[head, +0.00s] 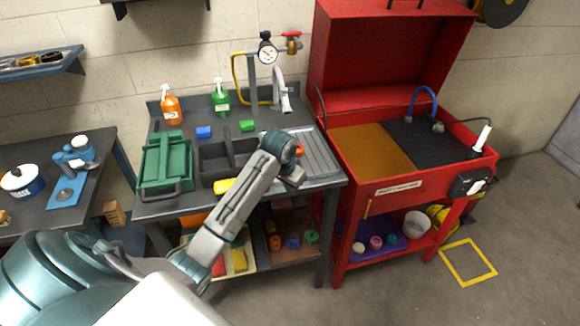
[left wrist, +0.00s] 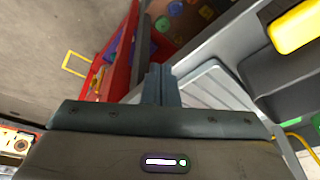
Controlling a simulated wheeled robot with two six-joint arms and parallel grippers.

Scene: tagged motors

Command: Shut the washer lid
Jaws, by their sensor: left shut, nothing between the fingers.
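The red washer (head: 345,226) stands at the right in the head view. Its lid (head: 385,55) is open and stands upright at the back, above the basin with an orange-brown panel and a black ribbed mat. My left arm reaches in from the lower left. Its gripper (head: 297,172) is over the right part of the sink bench, left of the washer and well below the lid. In the left wrist view its closed fingers (left wrist: 159,82) show with nothing between them. The washer's red side (left wrist: 125,45) also shows there. My right gripper is in neither view.
The sink bench (head: 160,208) holds a green toolbox (head: 166,165), an orange bottle (head: 170,105) and a green bottle (head: 220,97). A tap and gauge (head: 267,50) rise behind it. A blue hose (head: 422,92) arches over the washer basin. The floor right of the washer is mostly clear.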

